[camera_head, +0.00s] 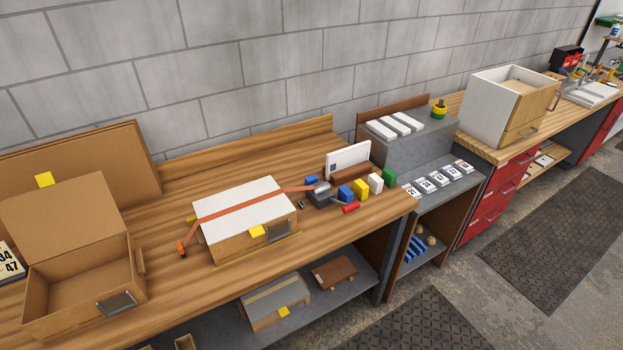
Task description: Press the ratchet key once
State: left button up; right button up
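A dark grey block that looks like a ratchet (321,195) sits on the wooden bench at the right end of an orange strap (240,203). The strap runs across the white lid of a wooden box (232,232), and its orange left end (181,249) hangs beside the box. A small dark piece (301,205) lies beside the ratchet. I cannot tell which part is the ratchet key. Several white numbered tiles (437,179) stand in a row on the grey shelf to the right. Neither of my grippers is in view.
Coloured blocks, including a yellow one (360,189), and a red cylinder (351,208) crowd the ratchet's right side. A white panel (348,160) stands behind. An open cardboard box (75,291) is at left. The wooden bench (175,205) is bare behind the strapped box.

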aim_at(310, 180)
jog(key=z, duration=2.15)
jog(key=i, duration=0.85)
jog(key=u, duration=2.45)
